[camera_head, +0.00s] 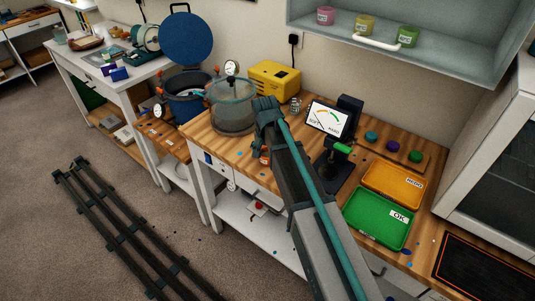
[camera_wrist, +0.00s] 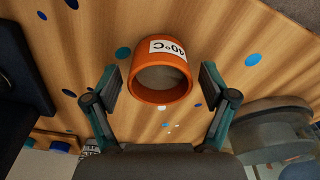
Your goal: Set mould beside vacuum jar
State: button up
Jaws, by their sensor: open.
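The orange ring-shaped piece with a white "40°C" label, which I take for the mould (camera_wrist: 141,85), stands on the wooden bench in the wrist view. My gripper (camera_wrist: 160,86) is open, with one finger on each side of the ring and gaps between. In the head view a small part of the orange piece (camera_head: 265,158) shows beside my arm near the bench's front edge; my arm hides the rest. The vacuum jar (camera_head: 232,105), clear and round with a gauge, stands to its upper left. It also appears at lower right in the wrist view (camera_wrist: 275,128).
A yellow box (camera_head: 275,80) stands behind the jar. Right of my arm are a dial display (camera_head: 327,118), an orange tray (camera_head: 393,187) and a green tray (camera_head: 378,219) marked OK. Coloured spots dot the bench. Some bare wood lies between jar and ring.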

notch_tip(320, 180, up, 12)
jog(key=s+b, duration=0.1)
jog(key=b, duration=0.1)
jog(key=shift+s+a, duration=0.15)
jog(key=shift+s, duration=0.05)
dwell(0.6)
